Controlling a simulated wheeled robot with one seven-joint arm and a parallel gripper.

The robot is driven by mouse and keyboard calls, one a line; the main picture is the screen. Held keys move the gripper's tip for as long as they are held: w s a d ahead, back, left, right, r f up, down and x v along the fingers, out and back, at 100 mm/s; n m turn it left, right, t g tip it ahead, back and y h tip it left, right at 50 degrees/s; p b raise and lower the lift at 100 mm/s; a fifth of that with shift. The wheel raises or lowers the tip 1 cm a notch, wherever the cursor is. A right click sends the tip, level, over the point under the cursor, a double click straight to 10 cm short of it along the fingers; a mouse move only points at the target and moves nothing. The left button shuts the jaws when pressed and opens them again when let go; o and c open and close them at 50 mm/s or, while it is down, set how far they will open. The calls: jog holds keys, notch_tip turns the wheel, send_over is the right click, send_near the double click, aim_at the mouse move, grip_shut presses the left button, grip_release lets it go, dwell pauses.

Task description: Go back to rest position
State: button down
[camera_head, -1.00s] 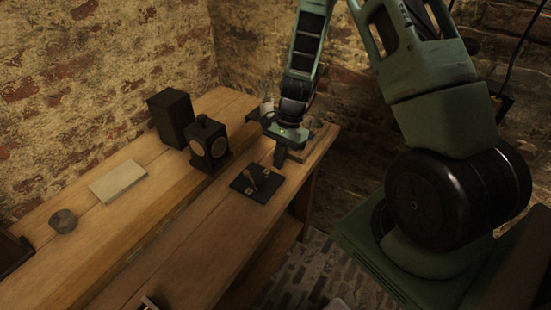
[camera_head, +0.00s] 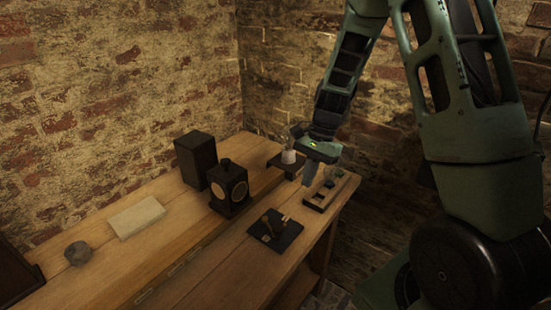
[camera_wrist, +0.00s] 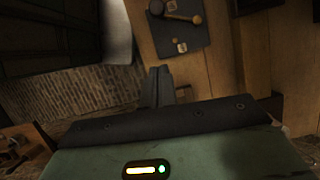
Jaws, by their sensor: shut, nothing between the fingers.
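My gripper (camera_head: 311,172) is shut and empty above the right end of the wooden bench (camera_head: 215,270). In the wrist view its closed fingers (camera_wrist: 158,88) point toward the bench edge. A dark square plate with a small lever-like piece (camera_head: 275,230) lies on the bench below and to the left of the gripper; it also shows at the top of the wrist view (camera_wrist: 185,42). The gripper is apart from it.
A black box (camera_head: 195,158) and a dark cube with round faces (camera_head: 228,187) stand at the back. A pale slab (camera_head: 137,216) and a grey lump (camera_head: 78,253) lie left. Brick walls stand behind.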

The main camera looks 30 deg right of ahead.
jog(key=s+a+r+n+h, duration=0.1)
jog(key=s+a+r+n, duration=0.1)
jog(key=a+n, duration=0.3)
jog(key=s+a+r+n, duration=0.2)
jog(key=s+a+r, duration=0.1)
jog(key=a, duration=0.4)
jog(key=s+a+r+n+h, duration=0.1)
jog(key=s+a+r+n, duration=0.1)
jog(key=a+n, duration=0.3)
jog(key=s+a+r+n, duration=0.1)
jog(key=s+a+n, duration=0.3)
jog(key=s, duration=0.3)
jog(key=s+a+r+n+t+h, duration=0.1)
jog(key=s+a+r+n, duration=0.1)
jog(key=s+a+n, duration=0.2)
jog(key=s+n, duration=0.2)
jog(key=s, duration=0.1)
jog(key=shift+s+r, duration=0.2)
jog(key=shift+r, duration=0.1)
